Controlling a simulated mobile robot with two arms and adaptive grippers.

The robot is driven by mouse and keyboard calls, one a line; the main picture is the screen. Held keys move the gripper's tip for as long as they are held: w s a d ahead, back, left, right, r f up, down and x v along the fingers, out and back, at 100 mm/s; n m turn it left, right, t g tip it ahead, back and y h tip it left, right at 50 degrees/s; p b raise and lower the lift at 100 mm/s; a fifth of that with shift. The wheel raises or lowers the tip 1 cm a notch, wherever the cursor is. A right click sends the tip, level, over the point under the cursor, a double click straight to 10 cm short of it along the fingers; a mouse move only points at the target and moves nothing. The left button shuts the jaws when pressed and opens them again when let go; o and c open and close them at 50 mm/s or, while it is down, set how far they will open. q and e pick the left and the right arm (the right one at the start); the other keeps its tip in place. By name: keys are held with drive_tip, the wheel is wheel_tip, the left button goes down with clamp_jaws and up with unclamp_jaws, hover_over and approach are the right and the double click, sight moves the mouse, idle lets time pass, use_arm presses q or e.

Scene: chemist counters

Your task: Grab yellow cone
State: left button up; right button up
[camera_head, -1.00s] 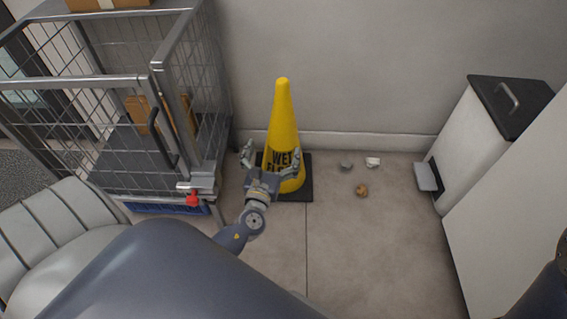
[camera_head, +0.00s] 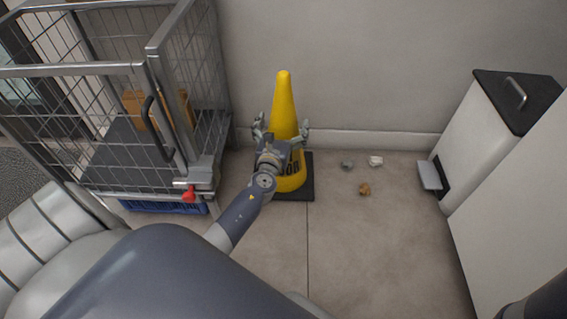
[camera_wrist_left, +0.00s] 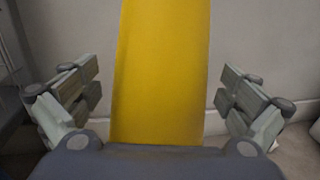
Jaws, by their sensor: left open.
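The yellow cone (camera_head: 284,100) stands upright on a dark square base (camera_head: 304,188) on the floor near the wall, with black lettering partly hidden behind my gripper. My left gripper (camera_head: 281,128) is in front of the cone, its open fingers spread to the left and right of it. In the left wrist view the cone (camera_wrist_left: 162,70) runs upright between the two fingers of the left gripper (camera_wrist_left: 165,98), with a gap on each side. My right gripper is not in view.
A wire cage trolley (camera_head: 150,70) with a cardboard box (camera_head: 158,108) inside stands close on the left. A white pedal bin (camera_head: 478,135) with a black lid stands on the right. Several crumpled scraps (camera_head: 365,189) lie on the floor between cone and bin.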

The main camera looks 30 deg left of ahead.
use_arm(q)
drive_tip(key=c, duration=1.8)
drive_tip(key=shift+r, duration=0.15)
drive_tip(key=c, duration=0.4)
drive_tip(key=shift+o, duration=0.2)
drive_tip(key=shift+r, duration=0.2)
